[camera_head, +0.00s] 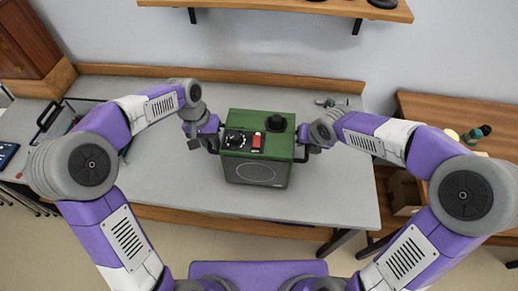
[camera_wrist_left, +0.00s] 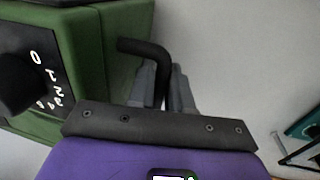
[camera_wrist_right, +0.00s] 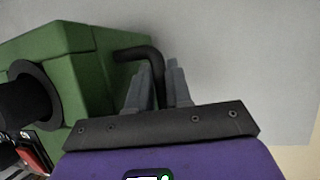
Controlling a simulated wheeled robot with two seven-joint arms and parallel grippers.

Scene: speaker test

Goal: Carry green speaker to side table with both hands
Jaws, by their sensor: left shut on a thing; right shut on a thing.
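The green speaker (camera_head: 258,176) is upright in the middle of the grey table, with a black knob, a dial and a red switch on top. I cannot tell whether it touches the table. My left gripper (camera_head: 212,140) is at its left side, shut on a black side handle, which shows between the fingers in the left wrist view (camera_wrist_left: 158,58). My right gripper (camera_head: 303,148) is at its right side, shut on the other black handle, seen in the right wrist view (camera_wrist_right: 150,62). The side table is probably the wooden one (camera_head: 440,105) at the right.
The grey table (camera_head: 330,195) has free room in front and to the right of the speaker. Small items (camera_head: 332,102) lie at its back right. Several small objects (camera_head: 470,135) stand on the wooden table. A wooden shelf (camera_head: 290,6) hangs on the wall above.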

